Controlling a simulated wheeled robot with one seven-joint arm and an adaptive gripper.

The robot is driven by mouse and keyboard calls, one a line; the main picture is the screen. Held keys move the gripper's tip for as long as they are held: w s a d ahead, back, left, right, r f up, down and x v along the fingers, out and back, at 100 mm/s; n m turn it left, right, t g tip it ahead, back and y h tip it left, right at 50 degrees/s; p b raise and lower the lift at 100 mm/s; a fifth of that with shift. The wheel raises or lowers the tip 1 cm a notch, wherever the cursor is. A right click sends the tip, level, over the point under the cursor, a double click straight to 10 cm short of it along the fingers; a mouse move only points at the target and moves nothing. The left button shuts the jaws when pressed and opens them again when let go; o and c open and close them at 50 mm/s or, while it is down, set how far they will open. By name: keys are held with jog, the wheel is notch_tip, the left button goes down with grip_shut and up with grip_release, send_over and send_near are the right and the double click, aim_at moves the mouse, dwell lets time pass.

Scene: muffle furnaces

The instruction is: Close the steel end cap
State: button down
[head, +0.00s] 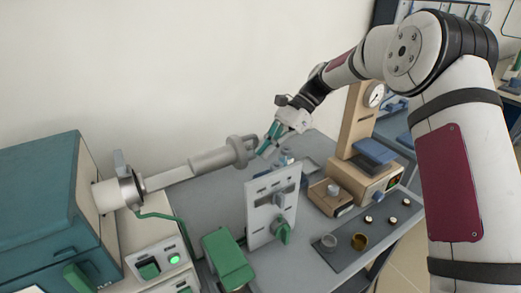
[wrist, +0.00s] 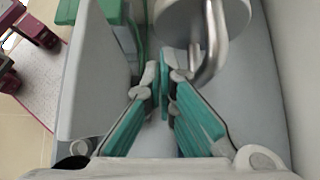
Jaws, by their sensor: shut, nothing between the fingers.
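The steel end cap (head: 215,160) is a grey cylinder with a looped bar handle (head: 243,150) on its right end. It sits at the end of a long grey bar (head: 166,178) that runs back to the steel-collared white tube (head: 110,196) of the teal furnace, so the cap stands apart from the tube mouth. My gripper (head: 266,146) is just right of the handle. In the wrist view the cap (wrist: 190,18) and its curved handle (wrist: 216,48) are at top centre. My green-padded fingers (wrist: 164,88) are shut and empty, close to the handle's left; contact cannot be told.
The teal furnace (head: 42,205) stands at the left. A grey upright panel (head: 262,212) with a green knob and a green block (head: 228,262) stand in front of the cap. A beige gauge stand (head: 357,130) and small cups (head: 359,241) are at the right.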

aim_at(164, 186)
jog(key=shift+s+a, duration=0.6)
jog(key=shift+a, duration=0.3)
jog(key=s+a+p, duration=0.1)
jog(key=s+a, duration=0.3)
jog(key=a, duration=0.2)
jog(key=s+a+p, duration=0.2)
jog(key=s+a, duration=0.3)
jog(key=a, duration=0.2)
jog(key=s+a+p, duration=0.1)
jog(key=s+a, duration=0.3)
jog(key=a, duration=0.3)
jog(key=shift+s+a+p, duration=0.2)
jog(key=shift+s+p, duration=0.2)
